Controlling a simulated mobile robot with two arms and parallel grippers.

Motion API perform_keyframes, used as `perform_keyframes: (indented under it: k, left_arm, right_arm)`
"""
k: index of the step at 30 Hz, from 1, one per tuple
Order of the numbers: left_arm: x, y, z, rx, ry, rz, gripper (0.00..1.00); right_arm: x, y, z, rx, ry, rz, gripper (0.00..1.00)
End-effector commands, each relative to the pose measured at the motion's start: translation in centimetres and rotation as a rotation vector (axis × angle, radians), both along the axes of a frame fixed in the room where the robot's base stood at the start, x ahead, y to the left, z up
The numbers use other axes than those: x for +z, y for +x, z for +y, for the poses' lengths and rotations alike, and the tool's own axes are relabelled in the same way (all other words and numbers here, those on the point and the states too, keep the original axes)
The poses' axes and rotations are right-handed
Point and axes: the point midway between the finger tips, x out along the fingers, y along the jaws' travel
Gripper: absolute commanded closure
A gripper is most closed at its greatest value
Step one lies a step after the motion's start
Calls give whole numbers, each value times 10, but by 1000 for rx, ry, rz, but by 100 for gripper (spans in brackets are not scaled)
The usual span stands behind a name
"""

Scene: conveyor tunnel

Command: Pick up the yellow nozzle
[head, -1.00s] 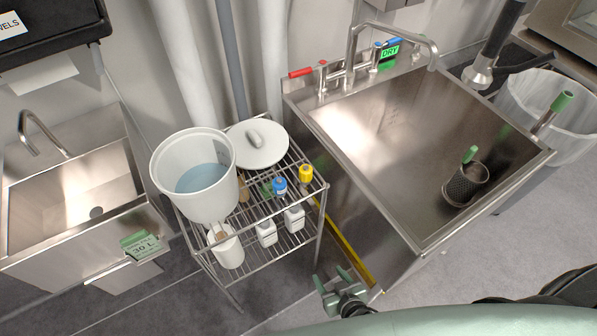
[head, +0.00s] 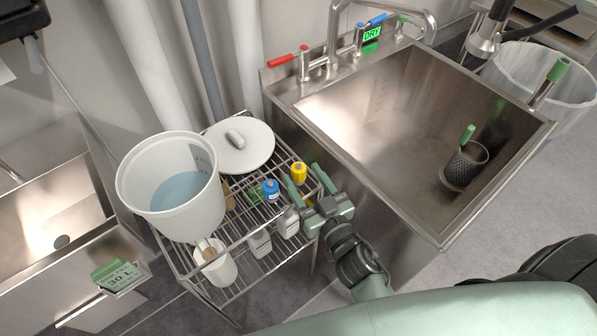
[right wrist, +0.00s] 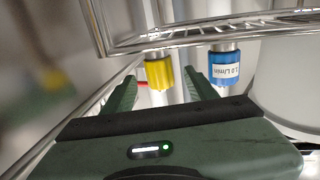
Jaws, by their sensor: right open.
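The yellow nozzle (head: 299,172) stands at the right edge of the wire rack's top level, near its back right corner. It also shows in the right wrist view (right wrist: 159,74), in front of the jaws and roughly between the fingers. My right gripper (head: 304,182) is open beside the rack, its two green fingers reaching toward the nozzle. In the right wrist view the fingers (right wrist: 162,88) are apart, with nothing gripped. The nozzle's lower part is partly hidden. My left gripper is not in view.
A blue nozzle (head: 271,189) stands close left of the yellow one. A white bucket of water (head: 205,205) and a white lid (head: 240,147) fill the rack's left and back. The steel sink (head: 375,185) is close on the right. White bottles (head: 260,243) sit below.

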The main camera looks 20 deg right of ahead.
Motion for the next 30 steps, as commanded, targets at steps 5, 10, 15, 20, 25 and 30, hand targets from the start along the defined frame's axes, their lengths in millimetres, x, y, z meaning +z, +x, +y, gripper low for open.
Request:
perform_keyframes:
  k: [5, 10, 15, 20, 25, 30]
  left_arm:
    - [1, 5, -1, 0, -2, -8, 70]
    - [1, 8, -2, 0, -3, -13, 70]
    - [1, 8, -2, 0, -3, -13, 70]
    - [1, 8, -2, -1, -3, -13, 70]
    - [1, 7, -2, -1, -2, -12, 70]
    - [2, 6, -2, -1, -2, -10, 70]
  right_arm:
    - [1, 25, 5, 1, -1, 0, 42]
    - [0, 30, 5, 0, 0, 2, 42]
    - [0, 29, 5, 0, 0, 3, 51]
    - [0, 29, 5, 0, -1, 3, 95]
    - [0, 29, 5, 0, -1, 3, 100]
    - [2, 29, 5, 0, -1, 3, 100]
